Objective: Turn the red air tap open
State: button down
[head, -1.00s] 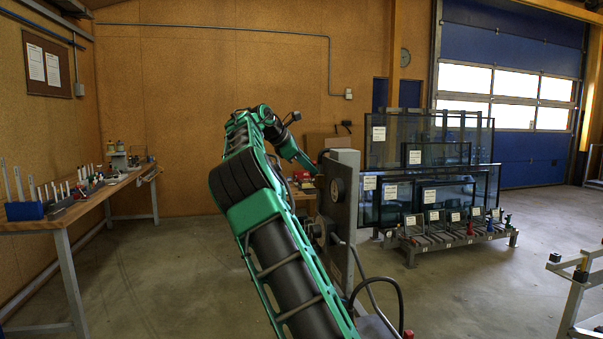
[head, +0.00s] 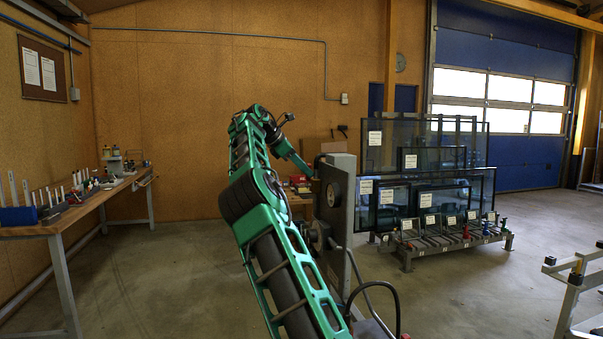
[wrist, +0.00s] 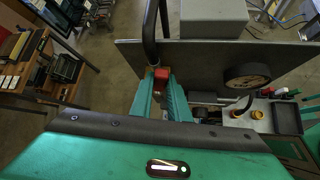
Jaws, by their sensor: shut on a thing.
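The red air tap (wrist: 161,73) shows in the wrist view as a small red block by a dark pipe at the edge of a grey panel (wrist: 205,58). My gripper (wrist: 161,84) has its two green fingers on either side of the tap, shut on it near the tips. The fingers partly cover the tap. In the head view my gripper (head: 309,171) reaches the left side of the upright grey panel (head: 342,215). The tap cannot be made out clearly there.
A round gauge (head: 334,193) sticks out from the panel, close to my arm; it also shows in the wrist view (wrist: 247,77). A black hose (head: 384,288) loops beside the panel. A glass rack (head: 425,190) stands behind right, a workbench (head: 75,213) at left. Floor between is clear.

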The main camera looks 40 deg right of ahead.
jog(key=shift+w+a+r, duration=0.15)
jog(key=shift+w, duration=0.1)
jog(key=c, duration=1.7)
grip_release()
jog(key=shift+c, duration=0.2)
jog(key=shift+o, duration=0.3)
jog(key=shift+s, duration=0.1)
jog(key=v, duration=0.7)
jog(key=shift+r, duration=0.3)
jog(key=shift+w, duration=0.2)
